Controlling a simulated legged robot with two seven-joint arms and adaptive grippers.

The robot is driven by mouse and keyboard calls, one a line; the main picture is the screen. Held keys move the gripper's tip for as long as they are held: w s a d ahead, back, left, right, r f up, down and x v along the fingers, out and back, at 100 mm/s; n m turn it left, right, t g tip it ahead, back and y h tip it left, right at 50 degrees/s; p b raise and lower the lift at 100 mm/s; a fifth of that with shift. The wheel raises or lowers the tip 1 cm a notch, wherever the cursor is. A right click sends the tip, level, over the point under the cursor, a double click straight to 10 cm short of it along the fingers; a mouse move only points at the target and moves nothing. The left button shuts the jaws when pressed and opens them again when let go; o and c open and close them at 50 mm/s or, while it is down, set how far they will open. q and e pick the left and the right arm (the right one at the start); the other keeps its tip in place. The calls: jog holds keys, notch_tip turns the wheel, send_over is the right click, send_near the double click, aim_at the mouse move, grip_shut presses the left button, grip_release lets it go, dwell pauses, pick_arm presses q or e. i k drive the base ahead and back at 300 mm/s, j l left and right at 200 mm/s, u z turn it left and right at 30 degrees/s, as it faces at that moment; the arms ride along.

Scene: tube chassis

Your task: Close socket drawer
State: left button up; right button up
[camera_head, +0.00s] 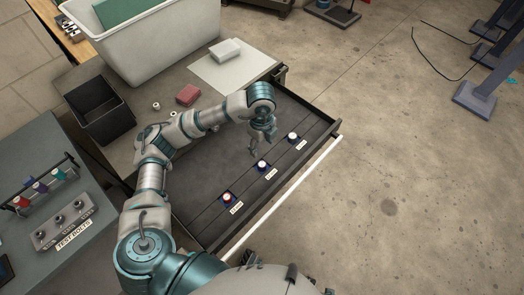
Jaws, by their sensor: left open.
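The socket drawer (190,210) is a dark grey tray pulled out from under the workbench (185,77). Its front edge has a long white strip (290,195) on the outside. Several sockets sit in a row near the front, each by a small label: one at the near end (228,197), one in the middle (262,165) and one at the far end (292,137). My left arm reaches across the drawer, and my left gripper (262,148) is open, pointing down over the drawer behind the middle and far sockets. I cannot tell if it touches anything. My right gripper is not in view.
On the bench are a white bin (150,50), a black box (103,112), a red block (188,95) and a white block (225,50) on a pale sheet. The floor (420,180) right of the drawer is clear.

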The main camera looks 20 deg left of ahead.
aim_at(215, 165)
jog(key=k+l, duration=0.3)
jog(key=k, duration=0.15)
jog(key=k+l, duration=0.3)
jog(key=k, duration=0.15)
